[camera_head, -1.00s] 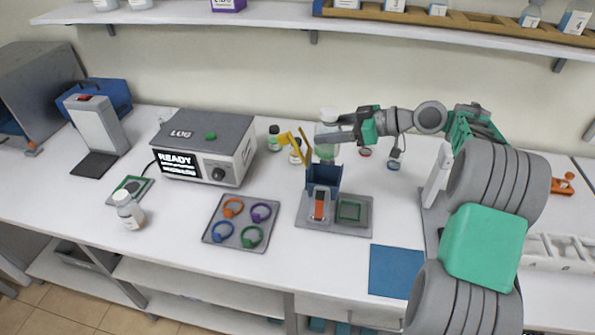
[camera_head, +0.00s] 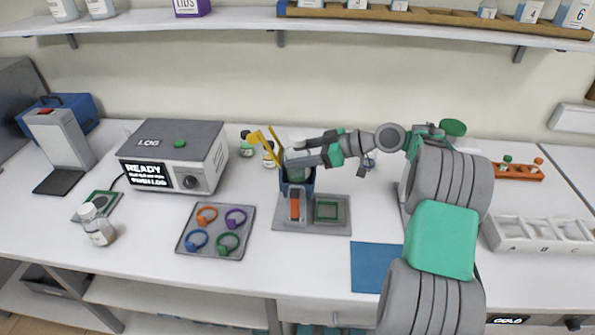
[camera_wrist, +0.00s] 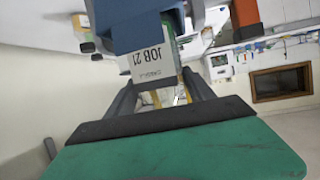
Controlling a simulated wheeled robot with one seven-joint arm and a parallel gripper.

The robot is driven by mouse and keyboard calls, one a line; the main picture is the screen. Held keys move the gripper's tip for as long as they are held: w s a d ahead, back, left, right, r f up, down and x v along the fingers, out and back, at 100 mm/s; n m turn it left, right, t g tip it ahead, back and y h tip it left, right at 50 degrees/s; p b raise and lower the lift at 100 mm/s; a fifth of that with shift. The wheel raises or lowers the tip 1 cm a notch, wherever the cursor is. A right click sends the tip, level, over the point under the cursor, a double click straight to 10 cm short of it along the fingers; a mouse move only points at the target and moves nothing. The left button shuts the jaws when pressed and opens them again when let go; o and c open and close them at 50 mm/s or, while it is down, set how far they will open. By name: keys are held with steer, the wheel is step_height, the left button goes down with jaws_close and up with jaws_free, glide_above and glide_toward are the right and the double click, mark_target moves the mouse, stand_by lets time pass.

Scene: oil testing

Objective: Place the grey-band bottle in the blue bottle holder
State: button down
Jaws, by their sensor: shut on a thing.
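Left are a ring tray (camera_head: 184,247), the LOG device (camera_head: 172,150) and a white-capped bottle (camera_head: 97,227). Small bottles (camera_head: 247,146) stand behind. A blue mat (camera_head: 374,268) lies front right.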

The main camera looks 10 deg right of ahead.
step_height(320, 180, down, 4)
steer(key=shift+f+b, duration=0.25)
steer(key=shift+b, duration=0.85)
steer(key=shift+r, duration=0.15)
steer(key=c, duration=0.6)
jaws_free()
steer(key=shift+c, duration=0.2)
